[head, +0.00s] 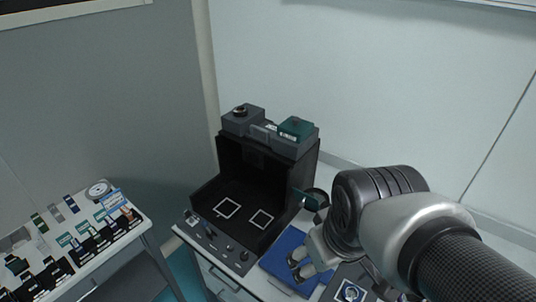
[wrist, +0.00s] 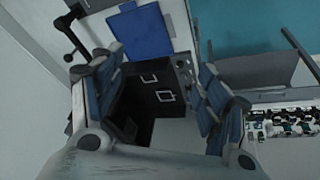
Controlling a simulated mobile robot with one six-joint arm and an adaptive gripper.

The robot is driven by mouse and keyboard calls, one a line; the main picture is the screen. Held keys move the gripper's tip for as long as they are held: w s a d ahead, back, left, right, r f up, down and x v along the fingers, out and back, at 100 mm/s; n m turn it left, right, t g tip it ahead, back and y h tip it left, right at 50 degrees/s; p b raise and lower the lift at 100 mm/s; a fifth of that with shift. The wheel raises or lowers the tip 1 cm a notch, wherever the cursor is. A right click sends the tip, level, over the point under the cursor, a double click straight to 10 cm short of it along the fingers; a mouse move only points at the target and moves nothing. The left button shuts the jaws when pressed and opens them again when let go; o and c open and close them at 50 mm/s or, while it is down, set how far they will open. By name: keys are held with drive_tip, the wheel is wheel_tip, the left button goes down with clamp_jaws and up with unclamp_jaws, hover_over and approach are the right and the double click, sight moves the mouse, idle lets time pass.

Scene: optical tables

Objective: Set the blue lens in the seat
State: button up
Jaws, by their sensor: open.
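My gripper (head: 302,265) is open and empty, above the blue mat (head: 271,264) in the head view. Its two fingers stand wide apart in the wrist view (wrist: 160,78), with the black bench unit between and beyond them. A small round piece in a white square outline (head: 351,292) lies on a dark plate at the lower edge of the head view, right of the mat. I cannot tell whether it is the blue lens or the seat. No blue lens can be made out for certain. My arm hides part of the table.
The black bench unit (head: 264,168) has a tall back and two white square outlines (head: 228,208) on its floor. A side table (head: 150,222) at left carries several small parts and a round dish (head: 98,190). A wall stands behind. The blue mat looks bare in the wrist view (wrist: 141,33).

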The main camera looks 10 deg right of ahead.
drive_tip(key=shift+m+t, duration=0.4)
drive_tip(key=shift+m, duration=0.5)
drive_tip(key=s, duration=0.1)
drive_tip(key=s+a+r, duration=0.2)
drive_tip(key=shift+s+a, duration=0.2)
drive_tip(key=shift+s, duration=0.15)
idle(0.4)
